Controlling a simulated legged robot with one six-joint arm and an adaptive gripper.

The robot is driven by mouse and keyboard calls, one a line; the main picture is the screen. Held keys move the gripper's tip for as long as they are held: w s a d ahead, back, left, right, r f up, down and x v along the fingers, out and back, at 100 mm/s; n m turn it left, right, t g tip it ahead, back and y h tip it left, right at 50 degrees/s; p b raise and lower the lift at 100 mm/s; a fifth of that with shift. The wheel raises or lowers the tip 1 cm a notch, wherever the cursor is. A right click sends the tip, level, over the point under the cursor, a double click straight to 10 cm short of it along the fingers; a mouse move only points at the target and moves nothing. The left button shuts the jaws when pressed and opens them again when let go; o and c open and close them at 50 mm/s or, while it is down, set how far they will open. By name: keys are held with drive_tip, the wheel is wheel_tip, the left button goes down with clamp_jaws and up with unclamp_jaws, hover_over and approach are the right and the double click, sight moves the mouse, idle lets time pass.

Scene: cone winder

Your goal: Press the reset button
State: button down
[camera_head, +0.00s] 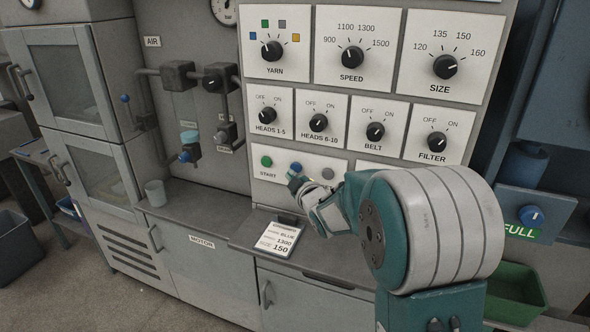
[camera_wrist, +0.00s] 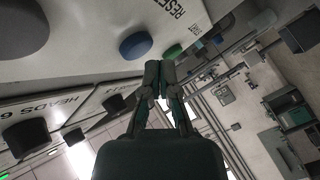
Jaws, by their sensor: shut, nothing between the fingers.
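The reset button is the blue round button (camera_head: 296,167) in the lower row of the panel, between a green START button (camera_head: 266,161) and a grey button (camera_head: 327,173). In the wrist view the blue button (camera_wrist: 135,46) shows beside the word RESET, just above and left of my fingertips. My gripper (camera_head: 293,180) is shut and empty, just below the blue button in the head view. The wrist view shows the fingertips (camera_wrist: 160,69) together. I cannot tell whether they touch the button; its face is partly edge-on.
Several dials sit above the buttons, including the HEADS 6-10 dial (camera_head: 318,122). A ledge below holds a card (camera_head: 281,238) and a grey cup (camera_head: 155,193). Pipes and valves (camera_head: 190,150) stand left of the panel. A green bin (camera_head: 515,290) is at lower right.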

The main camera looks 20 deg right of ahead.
drive_tip(key=shift+w+d, duration=0.1)
idle(0.6)
drive_tip(key=shift+w+d+r, duration=0.1)
drive_tip(key=shift+w+d, duration=0.1)
drive_tip(key=shift+w+d, duration=0.25)
drive_tip(key=shift+w, duration=0.1)
idle(0.8)
drive_tip(key=shift+s+a, duration=0.5)
drive_tip(key=shift+s, duration=0.2)
drive_tip(key=s+a, duration=0.1)
drive_tip(key=s, duration=0.1)
drive_tip(key=s+a, duration=0.2)
idle(0.7)
idle(0.4)
